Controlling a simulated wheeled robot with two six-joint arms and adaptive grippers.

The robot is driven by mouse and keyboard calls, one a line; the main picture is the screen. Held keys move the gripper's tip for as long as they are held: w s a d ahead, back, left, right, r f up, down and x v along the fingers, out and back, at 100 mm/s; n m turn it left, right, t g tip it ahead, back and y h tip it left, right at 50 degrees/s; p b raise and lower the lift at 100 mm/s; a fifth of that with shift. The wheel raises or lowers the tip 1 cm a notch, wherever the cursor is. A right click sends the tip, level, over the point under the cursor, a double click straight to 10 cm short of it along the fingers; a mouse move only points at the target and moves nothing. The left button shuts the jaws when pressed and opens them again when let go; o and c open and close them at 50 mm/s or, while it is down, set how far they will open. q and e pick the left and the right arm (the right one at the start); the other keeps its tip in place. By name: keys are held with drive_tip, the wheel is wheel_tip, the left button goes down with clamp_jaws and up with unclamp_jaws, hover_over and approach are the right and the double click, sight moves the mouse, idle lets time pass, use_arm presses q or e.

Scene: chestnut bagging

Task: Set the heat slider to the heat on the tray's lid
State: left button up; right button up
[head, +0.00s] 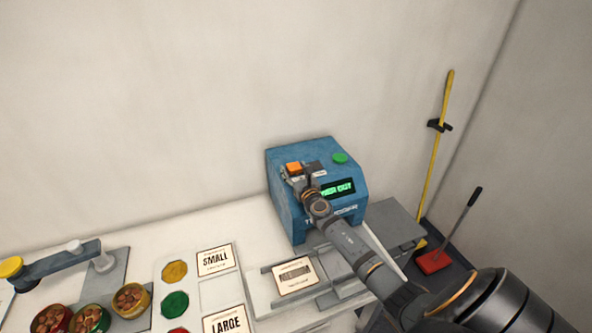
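The blue machine (283,205) stands against the back wall, with an orange block (293,167) and a round green button (340,158) on top. I cannot tell whether the orange block is the heat slider's knob. A green lit display (345,187) on its front is partly covered by my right arm. My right gripper (302,175) is at the machine's upper front, close to the orange block; contact and finger opening are unclear. A pale tray or tray lid (262,288) in front carries a printed card (296,278), too small to read. My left gripper is out of view.
SMALL (215,260) and LARGE (226,322) cards lie beside coloured discs (174,271). Several tins of chestnuts (131,300) and a grey lever device (60,263) are at left. A grey plate (400,228) is right of the machine. A broom (437,150) and red dustpan (433,262) stand at right.

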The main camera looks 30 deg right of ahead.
drive_tip(key=shift+w+a+r, duration=0.1)
drive_tip(key=shift+a, duration=0.1)
drive_tip(key=shift+d, duration=0.15)
drive_tip(key=v, duration=1.2)
drive_tip(key=shift+a, duration=0.2)
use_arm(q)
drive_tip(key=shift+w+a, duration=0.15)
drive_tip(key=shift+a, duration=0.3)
